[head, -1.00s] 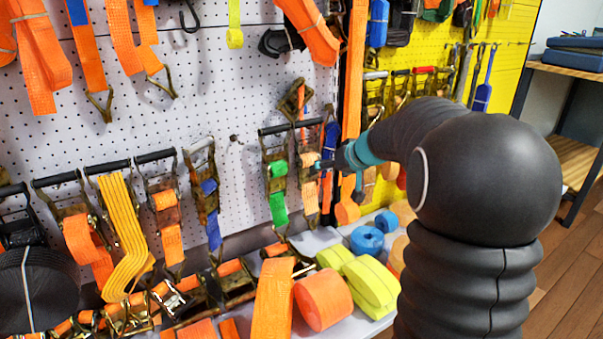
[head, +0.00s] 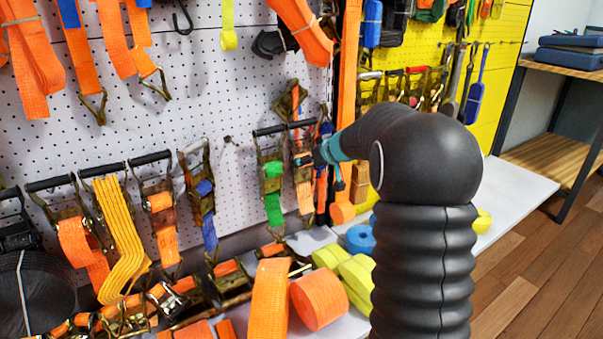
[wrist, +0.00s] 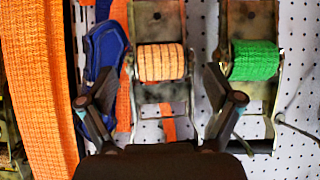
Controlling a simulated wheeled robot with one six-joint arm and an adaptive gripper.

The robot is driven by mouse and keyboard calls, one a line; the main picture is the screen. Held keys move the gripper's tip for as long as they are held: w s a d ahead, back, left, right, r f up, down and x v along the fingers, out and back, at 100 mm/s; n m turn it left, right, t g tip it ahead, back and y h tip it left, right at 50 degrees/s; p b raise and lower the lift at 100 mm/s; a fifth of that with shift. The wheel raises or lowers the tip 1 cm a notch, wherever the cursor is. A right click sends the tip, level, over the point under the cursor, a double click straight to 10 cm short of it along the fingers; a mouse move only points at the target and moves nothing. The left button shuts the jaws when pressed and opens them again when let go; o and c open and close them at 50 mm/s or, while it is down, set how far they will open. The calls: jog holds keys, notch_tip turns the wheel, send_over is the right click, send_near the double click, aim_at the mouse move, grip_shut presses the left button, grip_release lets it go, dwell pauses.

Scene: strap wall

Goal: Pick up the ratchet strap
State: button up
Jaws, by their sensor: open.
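A ratchet strap with a pale orange roll (head: 303,172) hangs on the white pegboard, and it also shows in the wrist view (wrist: 160,62). Beside it hangs a ratchet strap with a green roll (head: 271,190), at right in the wrist view (wrist: 254,60). My gripper (head: 319,158) is at the right edge of the orange-rolled strap in the head view. In the wrist view my gripper (wrist: 159,82) is open, one finger on each side of this strap. The right finger lies between the orange and green rolls. Contact cannot be told.
A blue strap piece (wrist: 107,58) is close by the left finger, and a wide orange strap (wrist: 40,75) hangs farther left. Several other ratchet straps hang along the pegboard (head: 130,110). Rolls of strap, such as an orange one (head: 318,301), lie on the shelf below.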

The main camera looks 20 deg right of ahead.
aim_at(303, 151)
jog(key=shift+p+x, duration=0.6)
jog(key=shift+x, duration=2.1)
jog(key=shift+s+a, duration=0.1)
jog(key=shift+a, duration=0.1)
jog(key=c, duration=1.4)
jog(key=shift+r, duration=0.1)
jog(key=shift+c, duration=1)
jog(key=shift+r, duration=1.85)
jog(key=s+d+b, duration=0.2)
jog(key=s, duration=0.6)
jog(key=s+d+b, duration=0.3)
jog(key=s, duration=0.6)
jog(key=shift+s, duration=0.15)
